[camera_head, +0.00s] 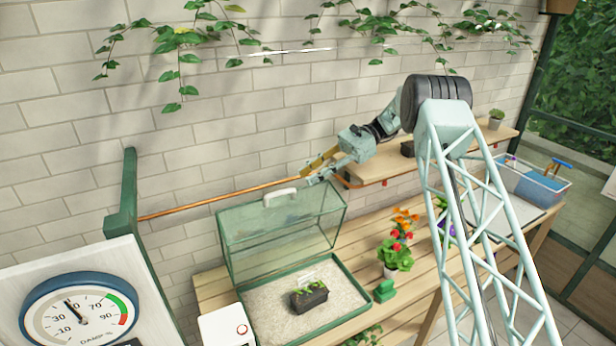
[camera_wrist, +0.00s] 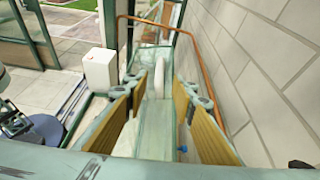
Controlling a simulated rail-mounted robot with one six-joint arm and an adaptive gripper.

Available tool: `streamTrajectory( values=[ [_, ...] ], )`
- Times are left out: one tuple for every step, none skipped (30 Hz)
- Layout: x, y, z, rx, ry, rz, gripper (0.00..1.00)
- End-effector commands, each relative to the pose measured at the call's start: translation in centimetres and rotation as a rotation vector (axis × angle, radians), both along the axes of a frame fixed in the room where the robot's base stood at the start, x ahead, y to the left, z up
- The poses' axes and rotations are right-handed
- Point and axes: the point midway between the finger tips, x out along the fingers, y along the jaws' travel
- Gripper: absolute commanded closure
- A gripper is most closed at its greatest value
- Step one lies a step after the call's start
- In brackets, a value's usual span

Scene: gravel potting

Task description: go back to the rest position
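My gripper (camera_head: 318,170) is open and empty, with its two yellow-padded fingers wide apart. It is above the right end of the clear glass cover (camera_head: 275,240) of a green-framed case. The cover's white handle (camera_head: 280,196) is left of my gripper. In the wrist view, the handle (camera_wrist: 159,78) shows beyond the space between the fingers (camera_wrist: 158,95), not gripped. The cover stands raised at the back of a gravel-filled tray (camera_head: 352,312). A dark planter with small green seedlings (camera_head: 310,296) sits on the gravel.
A wooden shelf (camera_head: 380,172) is on the brick wall behind my arm. A copper pipe (camera_head: 220,197) runs along the wall. A potted red-flowered plant (camera_head: 395,255) stands right of the case. A white box (camera_head: 225,328) is at its left. A blue-rimmed dial (camera_head: 82,312) is at front left.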

Motion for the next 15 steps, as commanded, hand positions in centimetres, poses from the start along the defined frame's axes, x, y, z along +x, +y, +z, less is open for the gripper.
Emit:
streamTrajectory(
  values=[
    [-0.01, 0.02, -0.01, 0.000, 0.000, 0.000, 0.76],
    [-0.01, 0.02, -0.01, 0.000, 0.000, 0.000, 0.76],
    [-0.01, 0.03, -0.01, 0.000, 0.000, 0.000, 0.76],
    [-0.01, 0.03, -0.01, 0.000, 0.000, 0.000, 0.76],
    [-0.01, 0.03, -0.01, 0.000, 0.000, 0.000, 0.76],
    [-0.02, 0.03, -0.01, 0.000, 0.000, 0.000, 0.76],
    [-0.02, 0.03, -0.01, 0.000, 0.000, 0.000, 0.76],
    [-0.02, 0.03, -0.01, 0.000, 0.000, 0.000, 0.76],
    [-0.02, 0.03, -0.01, 0.000, 0.000, 0.000, 0.76],
    [-0.03, 0.03, 0.03, 0.000, -0.001, 0.000, 0.76],
    [-0.07, 0.04, 0.11, -0.001, -0.003, 0.001, 0.76],
    [-0.14, 0.03, 0.22, -0.003, -0.004, 0.002, 0.76],
    [-0.20, 0.04, 0.31, -0.005, -0.007, 0.002, 0.76],
    [-0.30, 0.03, 0.42, -0.007, -0.010, 0.003, 0.76],
    [-0.41, 0.03, 0.61, -0.010, -0.014, 0.005, 0.76]
  ],
)
